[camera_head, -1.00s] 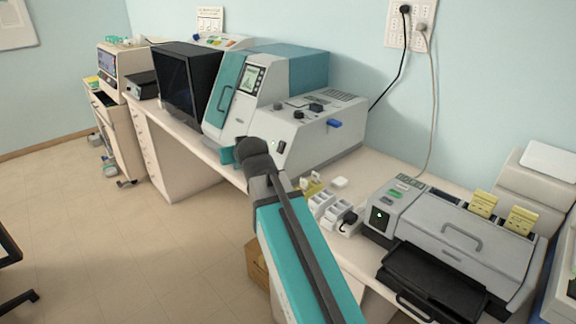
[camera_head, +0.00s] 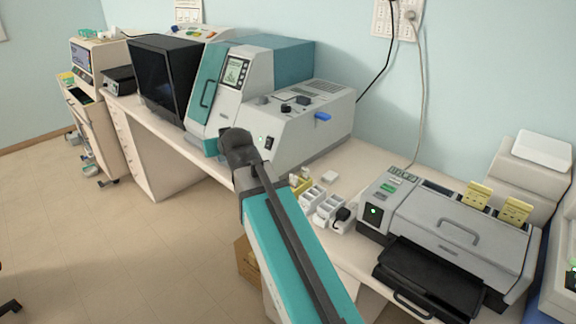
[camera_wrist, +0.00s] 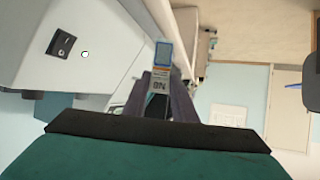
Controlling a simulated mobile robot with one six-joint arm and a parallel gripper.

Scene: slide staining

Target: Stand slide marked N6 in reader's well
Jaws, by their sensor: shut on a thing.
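My gripper (camera_wrist: 163,95) is shut on a slide (camera_wrist: 158,84) in the wrist view. The slide has a blue-framed end and a label that reads N6, seen upside down. It points away from the gripper's teal body, between the two dark fingers. In the head view my arm reaches toward the grey-white instrument with a teal door and a small screen (camera_head: 236,72). The fingers and slide cannot be made out there. I cannot tell which device is the reader, and no well is clearly visible.
A grey-white housing with dark knobs (camera_head: 302,105) stands beside my arm's end. White racks (camera_head: 318,202) and a grey machine with a black tray (camera_head: 455,225) are on the bench to the right. A black monitor (camera_head: 163,80) stands left.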

